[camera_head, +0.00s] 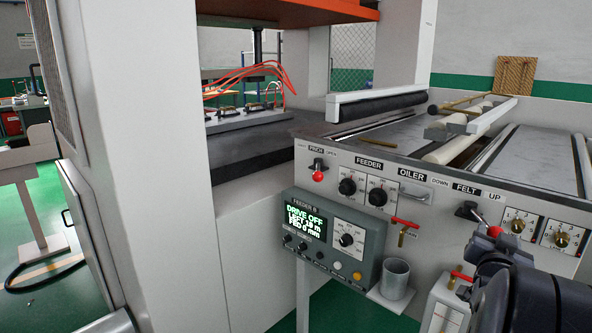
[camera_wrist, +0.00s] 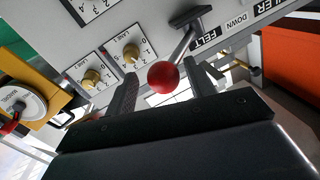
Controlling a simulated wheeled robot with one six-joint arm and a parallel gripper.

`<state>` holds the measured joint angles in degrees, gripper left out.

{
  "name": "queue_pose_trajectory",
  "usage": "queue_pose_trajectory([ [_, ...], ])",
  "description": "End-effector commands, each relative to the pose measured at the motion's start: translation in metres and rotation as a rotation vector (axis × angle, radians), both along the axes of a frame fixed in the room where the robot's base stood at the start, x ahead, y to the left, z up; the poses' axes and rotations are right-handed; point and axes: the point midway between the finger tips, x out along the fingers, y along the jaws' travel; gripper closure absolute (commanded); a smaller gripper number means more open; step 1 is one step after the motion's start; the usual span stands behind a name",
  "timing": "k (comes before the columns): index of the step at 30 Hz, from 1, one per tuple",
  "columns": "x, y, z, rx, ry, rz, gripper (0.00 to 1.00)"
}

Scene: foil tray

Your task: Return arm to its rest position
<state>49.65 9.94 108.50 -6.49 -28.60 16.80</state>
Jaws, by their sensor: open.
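My gripper (camera_wrist: 161,72) is open in the wrist view, its two dark fingers standing apart. The red ball knob (camera_wrist: 163,77) of the FELT lever shows in the gap between the fingers; I see no finger closed on it. The lever's grey stem (camera_wrist: 183,44) runs up to the panel. In the head view my gripper (camera_head: 486,244) is at the lower right, close to the FELT lever (camera_head: 467,210). Its fingertips are hard to make out there, and my arm covers the lower right corner.
The feeder panel (camera_head: 330,160) carries knobs, a red PINCH lever (camera_head: 318,176) and a red-handled tap (camera_head: 404,226). A control box (camera_head: 330,240) reading DRIVE OFF and a grey cup (camera_head: 394,278) stand in front. A white press column (camera_head: 160,130) is at left.

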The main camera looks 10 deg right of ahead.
Motion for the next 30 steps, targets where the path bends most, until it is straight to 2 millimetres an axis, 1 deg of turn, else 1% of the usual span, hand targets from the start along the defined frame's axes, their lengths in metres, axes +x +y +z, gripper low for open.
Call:
queue_pose_trajectory([
  [1, 0.004, -0.004, 0.000, 0.001, 0.001, 0.000, 0.48],
  [6, 0.009, -0.009, 0.000, 0.000, 0.000, 0.000, 0.48],
  [19, 0.008, -0.007, 0.000, -0.001, 0.001, 0.000, 0.48],
  [23, 0.004, -0.004, -0.001, -0.001, 0.001, 0.000, 0.48],
  [30, -0.014, 0.014, 0.001, -0.002, -0.001, 0.000, 0.48],
])
